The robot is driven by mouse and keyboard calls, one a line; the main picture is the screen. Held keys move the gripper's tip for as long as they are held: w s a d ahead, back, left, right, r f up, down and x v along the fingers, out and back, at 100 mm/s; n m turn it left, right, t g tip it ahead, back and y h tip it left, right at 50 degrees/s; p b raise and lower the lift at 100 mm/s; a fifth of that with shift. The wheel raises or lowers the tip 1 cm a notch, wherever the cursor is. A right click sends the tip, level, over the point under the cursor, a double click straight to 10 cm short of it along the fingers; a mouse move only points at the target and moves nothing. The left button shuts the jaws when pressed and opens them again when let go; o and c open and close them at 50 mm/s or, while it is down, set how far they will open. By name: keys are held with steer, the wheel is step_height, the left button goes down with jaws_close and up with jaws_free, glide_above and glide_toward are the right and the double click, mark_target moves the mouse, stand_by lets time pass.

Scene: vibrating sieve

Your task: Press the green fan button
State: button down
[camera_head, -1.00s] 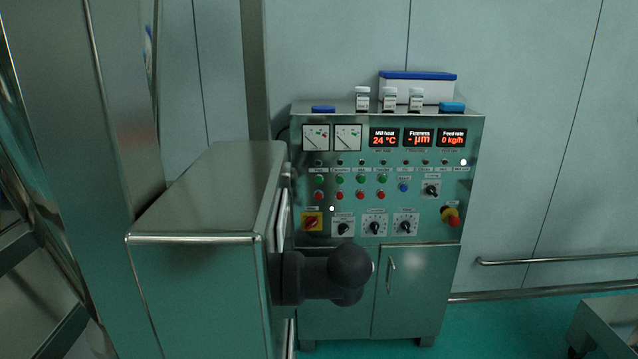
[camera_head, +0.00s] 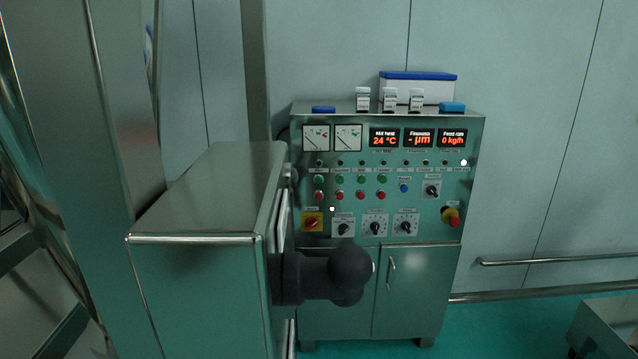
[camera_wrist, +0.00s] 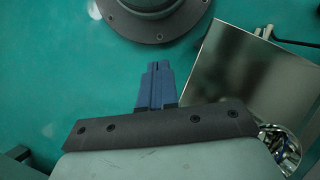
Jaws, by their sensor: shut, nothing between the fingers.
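A steel control panel (camera_head: 300,231) stands upright against the wall in the head view. It carries a row of green buttons (camera_head: 340,180) above a row of red buttons (camera_head: 340,195). The small labels are too blurred to tell which green button is the fan's. My gripper (camera_wrist: 155,66) shows in the wrist view, with its blue fingers shut together and empty above the teal floor. No button shows in the wrist view, and I cannot make out the fingers in the head view.
A large steel box (camera_head: 200,200) with a dark rounded part (camera_head: 350,272) at its right side stands before the panel's left. Selector knobs (camera_head: 375,228) and a red-yellow emergency stop (camera_head: 451,216) sit lower.

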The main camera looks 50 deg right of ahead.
steer(key=w+d+r+m+t, duration=0.25)
steer(key=w+d+r, duration=0.55)
steer(key=d, duration=0.5)
steer(key=w+d+r+m+t, duration=0.2)
steer(key=w+d+r+t, duration=0.2)
steer(key=w+d+r, duration=0.65)
steer(key=w+d+r+m+t, duration=0.35)
steer(key=d+r, duration=0.25)
steer(key=d, duration=1)
steer(key=w+d+r+n+t, duration=0.1)
steer(key=w+d+r+t, duration=0.2)
steer(key=r, duration=0.7)
steer(key=w+d+r+n+t+h, duration=0.1)
steer(key=w+d+r+t, duration=0.3)
steer(key=w+d+r, duration=0.4)
steer(key=w+d+r+n+t, duration=0.1)
steer(key=w+d+r+t, duration=0.3)
steer(key=r, duration=1)
steer(key=shift+w+d+r+n, duration=0.2)
steer(key=shift+w+d+n, duration=0.1)
steer(key=shift+w+d, duration=0.55)
